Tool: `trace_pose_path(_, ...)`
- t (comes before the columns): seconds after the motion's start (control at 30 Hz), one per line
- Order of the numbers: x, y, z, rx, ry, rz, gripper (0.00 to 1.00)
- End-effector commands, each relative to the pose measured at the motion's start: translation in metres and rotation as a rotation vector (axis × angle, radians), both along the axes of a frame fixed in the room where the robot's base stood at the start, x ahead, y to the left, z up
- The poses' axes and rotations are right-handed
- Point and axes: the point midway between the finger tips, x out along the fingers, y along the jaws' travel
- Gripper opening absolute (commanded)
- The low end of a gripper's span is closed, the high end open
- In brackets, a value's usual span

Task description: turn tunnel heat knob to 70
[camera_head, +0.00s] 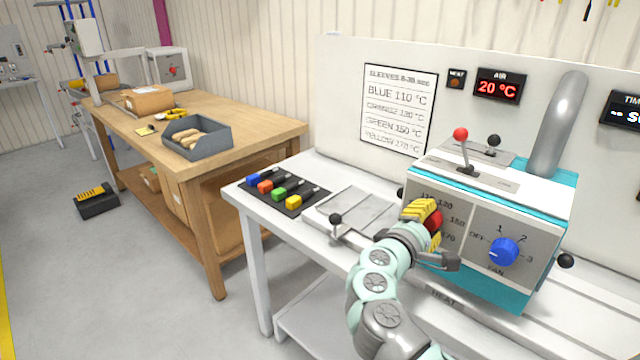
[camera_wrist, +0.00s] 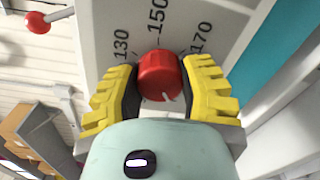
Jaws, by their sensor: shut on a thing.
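The red heat knob (camera_head: 433,222) is on the front of the teal and white tunnel box (camera_head: 530,280). In the wrist view the red knob (camera_wrist: 160,73) sits between my yellow-padded fingers, with 130, 150 and 170 printed around it. My gripper (camera_head: 428,220) is shut on this knob, and it also shows in the wrist view (camera_wrist: 160,85). A small pale notch shows on the knob's lower right there; which mark the knob points to is unclear. My gripper hides part of the dial in the head view. No separate 70 mark is visible.
A blue fan knob (camera_head: 502,251) is right of the heat knob. A red-tipped lever (camera_head: 461,135) stands on the box top. The air display (camera_head: 498,88) reads 20 °C. A black rack (camera_head: 284,193) with coloured blocks lies left on the white bench.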

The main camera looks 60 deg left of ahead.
Motion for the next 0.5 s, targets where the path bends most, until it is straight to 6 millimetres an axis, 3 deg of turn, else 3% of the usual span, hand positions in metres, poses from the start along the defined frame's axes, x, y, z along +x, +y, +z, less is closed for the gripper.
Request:
trace_pose_path(0.47, -0.0004, 0.0006, 0.0006, -0.012, -0.006, 0.002, 0.04)
trace_pose_path(0.5, -0.0004, 0.0005, 0.0007, -0.011, -0.005, 0.002, 0.46)
